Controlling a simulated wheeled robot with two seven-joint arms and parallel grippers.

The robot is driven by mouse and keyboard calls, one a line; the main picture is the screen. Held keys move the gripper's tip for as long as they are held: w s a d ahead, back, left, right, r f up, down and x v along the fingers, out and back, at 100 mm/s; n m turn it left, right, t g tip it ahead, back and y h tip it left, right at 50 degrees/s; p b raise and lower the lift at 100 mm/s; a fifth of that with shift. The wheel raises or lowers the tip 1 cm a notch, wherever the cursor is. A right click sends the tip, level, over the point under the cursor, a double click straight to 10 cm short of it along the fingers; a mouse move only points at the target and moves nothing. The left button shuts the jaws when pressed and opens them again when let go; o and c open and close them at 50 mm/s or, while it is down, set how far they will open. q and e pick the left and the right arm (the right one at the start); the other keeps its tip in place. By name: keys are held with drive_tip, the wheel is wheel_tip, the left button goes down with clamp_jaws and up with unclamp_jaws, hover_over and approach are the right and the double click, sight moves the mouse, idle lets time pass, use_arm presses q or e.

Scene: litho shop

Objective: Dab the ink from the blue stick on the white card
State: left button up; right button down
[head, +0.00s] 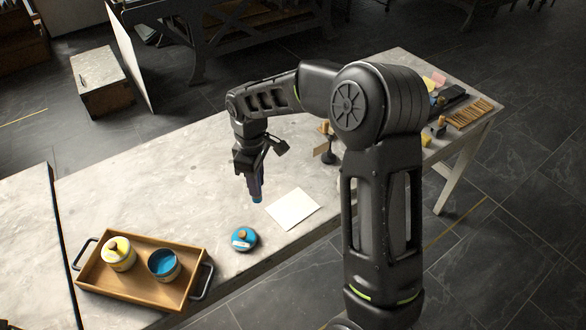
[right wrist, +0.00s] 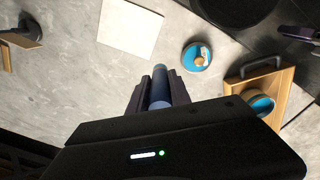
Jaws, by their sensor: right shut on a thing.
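The white card (head: 294,208) lies flat on the stone table in the head view; it also shows at the top of the right wrist view (right wrist: 130,28). My right gripper (head: 254,180) points down above the table, left of the card. It is shut on the blue stick (right wrist: 160,88), whose blue tip (head: 257,199) points down. The tip looks apart from the card. The open jar of blue ink (head: 163,265) stands in the tray, and a blue lid with a knob (head: 244,239) lies on the table between tray and card. My left gripper is not in view.
The wooden tray (head: 136,292) with black handles also holds a yellow lidded jar (head: 118,253). A small wooden stand (head: 326,142) is beyond the card. Wooden sticks (head: 470,113) and tools lie at the table's far right end. The table's left middle is clear.

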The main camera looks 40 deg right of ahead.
drive_tip(key=s+d+n+p, duration=0.2)
drive_tip(key=s+d+n, duration=0.1)
drive_tip(key=d+n, duration=0.6)
drive_tip(key=shift+d+f+p, duration=0.15)
drive_tip(key=shift+f+p, duration=0.05)
drive_tip(key=shift+p, duration=0.15)
drive_tip(key=shift+f, duration=0.1)
drive_tip(key=b, duration=0.4)
hover_over(293, 208)
drive_tip(key=shift+w+f, duration=0.1)
drive_tip(key=shift+f, duration=2.85)
drive_tip(key=shift+f+b, duration=0.5)
drive_tip(key=shift+f, duration=0.05)
drive_tip(key=shift+r, duration=0.1)
